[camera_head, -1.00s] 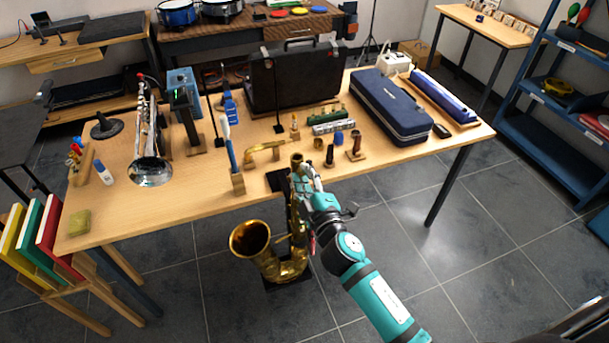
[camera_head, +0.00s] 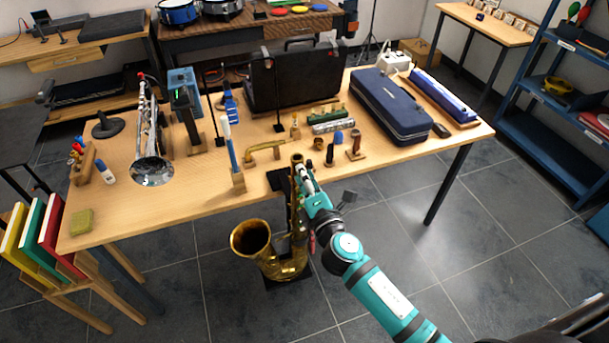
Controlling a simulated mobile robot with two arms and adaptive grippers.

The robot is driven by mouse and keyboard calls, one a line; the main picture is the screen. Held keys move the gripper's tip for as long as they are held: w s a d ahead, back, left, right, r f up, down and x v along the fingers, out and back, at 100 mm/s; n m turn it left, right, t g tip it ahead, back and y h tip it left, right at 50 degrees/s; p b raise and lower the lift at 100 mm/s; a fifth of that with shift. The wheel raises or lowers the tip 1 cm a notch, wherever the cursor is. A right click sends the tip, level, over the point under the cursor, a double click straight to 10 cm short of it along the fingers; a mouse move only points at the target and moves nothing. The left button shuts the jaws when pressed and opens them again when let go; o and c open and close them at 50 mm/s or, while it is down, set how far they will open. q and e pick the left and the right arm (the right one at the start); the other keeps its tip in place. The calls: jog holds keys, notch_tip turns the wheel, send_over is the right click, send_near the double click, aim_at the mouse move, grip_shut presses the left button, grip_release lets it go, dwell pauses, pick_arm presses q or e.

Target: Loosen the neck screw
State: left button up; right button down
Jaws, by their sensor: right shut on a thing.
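A brass saxophone (camera_head: 267,258) stands upright on a dark stand in front of the table, its bell opening toward the left. My right gripper (camera_head: 302,172) is at the top of the saxophone body, beside the neck socket, on its right side. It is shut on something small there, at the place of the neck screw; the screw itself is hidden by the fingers. A curved brass neck piece (camera_head: 266,147) lies on a wooden rest on the table behind. My left gripper is not in view.
The tabletop's right front is clear. Coloured books (camera_head: 52,230) stand at the lower left.

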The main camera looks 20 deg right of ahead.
jog(key=shift+f+n, duration=0.15)
jog(key=shift+n, duration=0.15)
jog(key=c, duration=1.2)
grip_release()
jog(key=s, duration=1.2)
jog(key=shift+d, duration=0.15)
